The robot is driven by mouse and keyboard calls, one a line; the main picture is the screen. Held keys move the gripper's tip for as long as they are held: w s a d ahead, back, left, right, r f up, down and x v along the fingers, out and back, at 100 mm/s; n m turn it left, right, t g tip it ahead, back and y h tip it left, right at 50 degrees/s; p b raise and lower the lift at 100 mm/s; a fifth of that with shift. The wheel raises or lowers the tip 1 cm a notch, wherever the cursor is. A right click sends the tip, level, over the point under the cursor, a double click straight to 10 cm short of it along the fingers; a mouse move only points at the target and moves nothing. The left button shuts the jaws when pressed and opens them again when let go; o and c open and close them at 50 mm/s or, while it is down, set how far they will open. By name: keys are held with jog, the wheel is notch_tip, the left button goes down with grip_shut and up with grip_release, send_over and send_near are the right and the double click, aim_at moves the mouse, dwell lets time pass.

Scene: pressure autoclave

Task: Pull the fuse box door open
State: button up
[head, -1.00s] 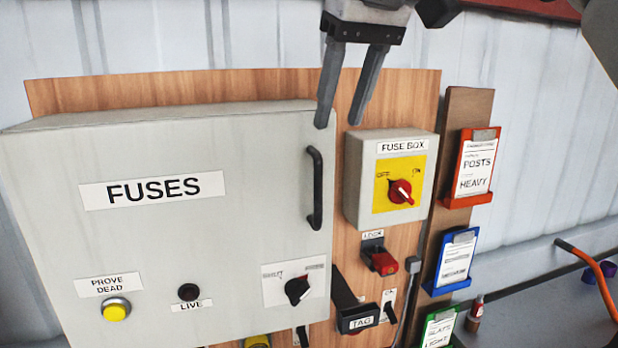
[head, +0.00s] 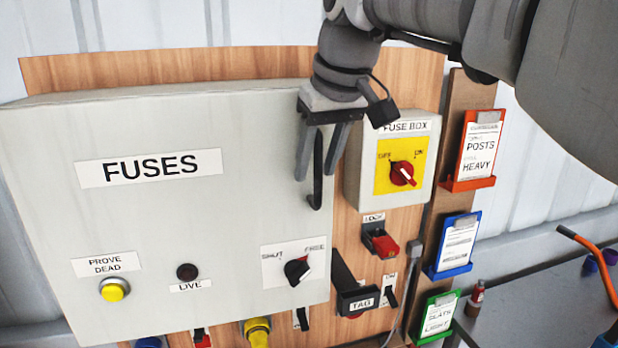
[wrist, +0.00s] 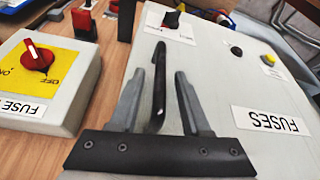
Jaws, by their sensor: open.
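The fuse box door (head: 200,230) is a large grey panel labelled FUSES, and it looks shut in the head view. Its black vertical handle (head: 317,185) is on the right side of the door; the upper part is partly hidden by my gripper. My gripper (head: 315,178) is open, with one finger on each side of the handle. In the wrist view the handle (wrist: 158,90) stands between the two open fingers (wrist: 160,88), with gaps on both sides. The door surface (wrist: 215,75) lies behind them.
A smaller box labelled FUSE BOX (head: 360,185) with a red rotary switch (head: 402,173) is close to the right of my gripper. A black SHUT/FREE knob (head: 297,270) is on the door below the handle. Clipboards (head: 457,245) hang farther right.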

jog(key=shift+x, duration=1.45)
jog(key=shift+c, duration=0.3)
grip_shut()
